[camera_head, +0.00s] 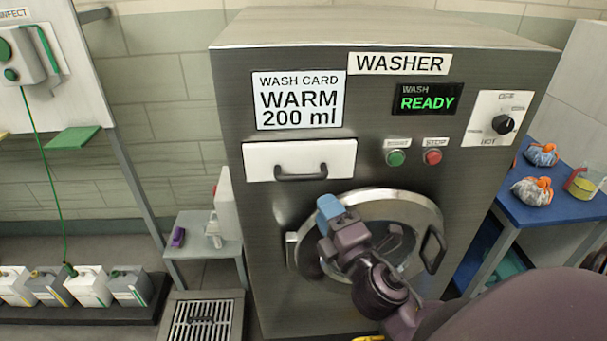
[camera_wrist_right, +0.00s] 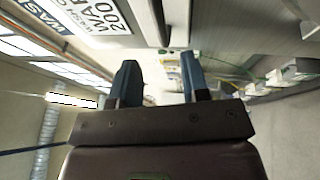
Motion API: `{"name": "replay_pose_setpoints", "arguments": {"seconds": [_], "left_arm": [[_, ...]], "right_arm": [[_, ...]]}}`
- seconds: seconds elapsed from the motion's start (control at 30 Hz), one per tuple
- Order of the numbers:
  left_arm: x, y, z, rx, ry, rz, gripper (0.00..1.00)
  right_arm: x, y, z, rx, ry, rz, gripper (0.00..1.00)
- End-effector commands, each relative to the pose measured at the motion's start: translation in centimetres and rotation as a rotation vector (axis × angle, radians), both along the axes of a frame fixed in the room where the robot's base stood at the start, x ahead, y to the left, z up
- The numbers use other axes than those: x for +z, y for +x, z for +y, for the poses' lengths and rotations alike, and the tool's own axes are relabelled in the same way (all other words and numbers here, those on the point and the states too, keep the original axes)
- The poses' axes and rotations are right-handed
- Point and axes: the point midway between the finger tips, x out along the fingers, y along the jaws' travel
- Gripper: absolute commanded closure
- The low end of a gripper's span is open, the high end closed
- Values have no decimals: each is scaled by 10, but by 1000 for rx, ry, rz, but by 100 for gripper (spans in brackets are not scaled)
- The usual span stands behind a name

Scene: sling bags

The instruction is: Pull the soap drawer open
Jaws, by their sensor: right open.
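The white soap drawer (camera_head: 260,161) sits at the upper left of the washer front, flush with the panel. Its dark bar handle (camera_head: 301,175) runs across its lower middle. My right gripper (camera_head: 330,208) is in front of the washer, just below and right of the handle, apart from it in the picture. Its two blue fingers, spread with nothing between them, show in the right wrist view (camera_wrist_right: 160,78). A long dark bar (camera_wrist_right: 207,38) above the fingers there looks like the handle. My left gripper is not in view.
The washer's round door (camera_head: 435,215) is behind and right of my right gripper. A small side table (camera_head: 205,243) and a floor grate (camera_head: 200,320) lie to the left. A blue table (camera_head: 545,208) with bundles stands to the right.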

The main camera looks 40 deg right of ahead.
Motion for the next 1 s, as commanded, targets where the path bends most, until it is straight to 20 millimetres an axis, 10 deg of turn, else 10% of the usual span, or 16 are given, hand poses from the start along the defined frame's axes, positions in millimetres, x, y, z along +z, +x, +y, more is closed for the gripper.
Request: {"name": "replay_pose_setpoints", "arguments": {"seconds": [0.6, 1.0], "left_arm": [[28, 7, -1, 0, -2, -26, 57], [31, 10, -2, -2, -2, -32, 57]], "right_arm": [[16, 83, -12, 0, 3, 1, 58], [17, 101, -15, 0, 5, 3, 58]]}}
